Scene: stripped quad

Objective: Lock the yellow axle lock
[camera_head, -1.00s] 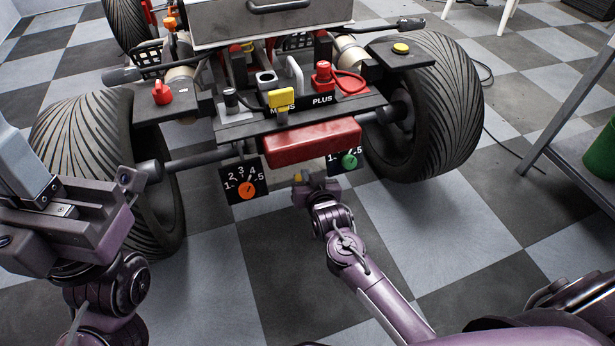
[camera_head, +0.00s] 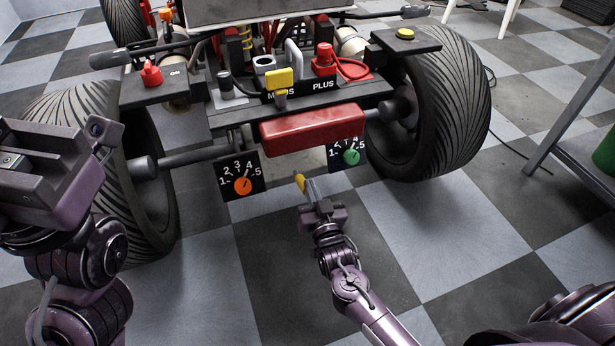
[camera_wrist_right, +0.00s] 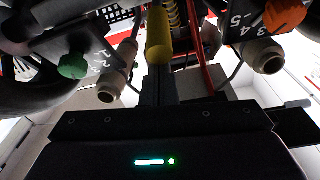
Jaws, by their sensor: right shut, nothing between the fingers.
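A yellow grip (camera_head: 300,183), which looks like the axle lock's handle, shows low under the quad's rear, below the red box (camera_head: 312,127). It also shows as a yellow cylinder in the right wrist view (camera_wrist_right: 158,40), just past the fingertips. My right gripper (camera_head: 313,192) is shut and empty, its fingers pointing at the grip. In the wrist view the dark fingers (camera_wrist_right: 158,85) line up with it; I cannot tell whether they touch. The rest of the lock is hidden. My left gripper (camera_head: 62,170) is at the left by the tyre; its fingertips are unclear.
An orange knob (camera_head: 243,186) and a green knob (camera_head: 352,157) sit on numbered plates either side. Tyres (camera_head: 445,105) flank the axle. A yellow-topped handle (camera_head: 279,80) and red plug (camera_head: 324,60) are above. The checkered floor (camera_head: 440,240) right of my right arm is free.

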